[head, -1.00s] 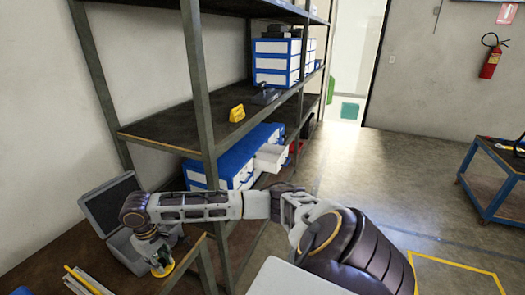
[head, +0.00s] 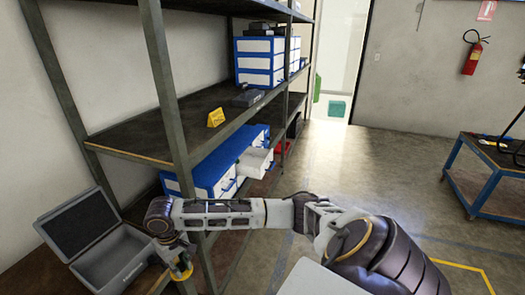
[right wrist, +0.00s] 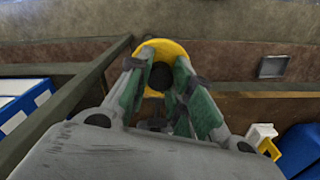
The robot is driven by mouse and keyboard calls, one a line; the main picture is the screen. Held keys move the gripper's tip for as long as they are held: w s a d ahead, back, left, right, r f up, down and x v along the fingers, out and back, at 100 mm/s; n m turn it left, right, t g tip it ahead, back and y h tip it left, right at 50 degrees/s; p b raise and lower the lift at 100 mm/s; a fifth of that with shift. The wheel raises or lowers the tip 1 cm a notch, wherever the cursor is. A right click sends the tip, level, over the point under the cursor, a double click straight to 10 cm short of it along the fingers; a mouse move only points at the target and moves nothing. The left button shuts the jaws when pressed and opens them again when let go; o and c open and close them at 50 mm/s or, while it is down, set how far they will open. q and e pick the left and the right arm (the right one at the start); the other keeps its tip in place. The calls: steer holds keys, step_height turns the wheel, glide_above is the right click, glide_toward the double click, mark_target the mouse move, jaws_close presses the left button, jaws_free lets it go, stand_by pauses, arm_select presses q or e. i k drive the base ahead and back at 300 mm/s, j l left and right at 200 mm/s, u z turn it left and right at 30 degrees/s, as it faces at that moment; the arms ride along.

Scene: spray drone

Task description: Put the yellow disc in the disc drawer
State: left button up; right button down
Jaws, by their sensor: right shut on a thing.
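My right gripper (head: 180,262) is shut on the yellow disc (head: 184,273), low in the head view, beside the shelf's front post. In the right wrist view the disc (right wrist: 181,47) shows as a yellow ring with a dark centre at the tips of the fingers (right wrist: 160,80). A blue and white drawer cabinet (head: 215,165) stands on the lower shelf, beyond the gripper. One white drawer (head: 255,161) is pulled out of it; the disc is apart from it. No label can be read. My left gripper is not in view.
An open grey case (head: 115,268) lies left of the gripper. The shelf post (head: 163,90) rises close by the arm. The middle shelf holds a yellow block (head: 216,117) and another drawer cabinet (head: 262,62). A blue cart (head: 480,175) stands right; the floor between is clear.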

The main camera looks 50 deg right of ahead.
mark_target(257, 166)
steer(key=l+z, duration=0.4)
steer(key=i+l+z, duration=0.15)
steer(key=z, duration=0.25)
steer(key=i+l+z, duration=0.15)
steer(key=z, duration=0.3)
steer(key=i+l+z, duration=0.5)
steer(key=i+l+u, duration=0.55)
steer(key=u, duration=0.25)
steer(key=i+l+u, duration=0.15)
steer(key=l+u, duration=0.3)
steer(key=i+l+u, duration=0.1)
steer(key=u, duration=0.35)
steer(key=l+u, duration=0.45)
